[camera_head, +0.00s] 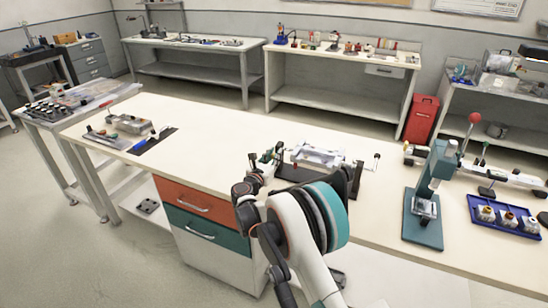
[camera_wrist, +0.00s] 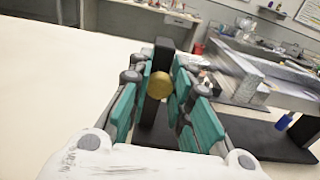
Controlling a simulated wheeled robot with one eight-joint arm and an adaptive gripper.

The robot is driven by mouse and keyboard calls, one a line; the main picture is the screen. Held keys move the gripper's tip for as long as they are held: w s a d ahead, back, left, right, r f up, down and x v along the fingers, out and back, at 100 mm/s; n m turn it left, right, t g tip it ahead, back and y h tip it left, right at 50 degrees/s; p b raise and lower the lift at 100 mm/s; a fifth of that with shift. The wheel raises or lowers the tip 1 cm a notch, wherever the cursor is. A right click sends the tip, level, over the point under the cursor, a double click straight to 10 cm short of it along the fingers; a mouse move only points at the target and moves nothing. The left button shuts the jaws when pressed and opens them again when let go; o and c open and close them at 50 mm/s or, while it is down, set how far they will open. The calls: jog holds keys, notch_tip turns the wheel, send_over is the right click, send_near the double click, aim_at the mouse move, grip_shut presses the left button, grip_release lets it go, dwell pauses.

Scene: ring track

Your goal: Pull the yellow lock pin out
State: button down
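The yellow lock pin shows its round yellow knob (camera_wrist: 160,86) in the wrist view, in front of an upright black post (camera_wrist: 162,52). My gripper (camera_wrist: 163,76) has its two teal fingers to the left and right of the knob, very close to its sides. I cannot tell whether they touch it. The pin's shaft is hidden behind the knob. In the head view my gripper (camera_head: 262,163) is at the left end of the dark fixture (camera_head: 290,173) that carries a silver part (camera_head: 318,155). The pin cannot be made out there.
The fixture's silver part (camera_wrist: 245,82) and dark base (camera_wrist: 262,140) lie right of my fingers. A green press (camera_head: 423,228) and a blue tray (camera_head: 503,230) stand to the right on the bench. The bench left of the fixture is clear up to a dark mat (camera_head: 150,147).

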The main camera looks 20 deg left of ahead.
jog(key=shift+s+a, duration=0.1)
jog(key=shift+s, duration=0.9)
jog(key=c, duration=1.4)
grip_release()
jog(key=shift+c, duration=0.2)
jog(key=s, duration=1.2)
jog(key=shift+a, duration=0.45)
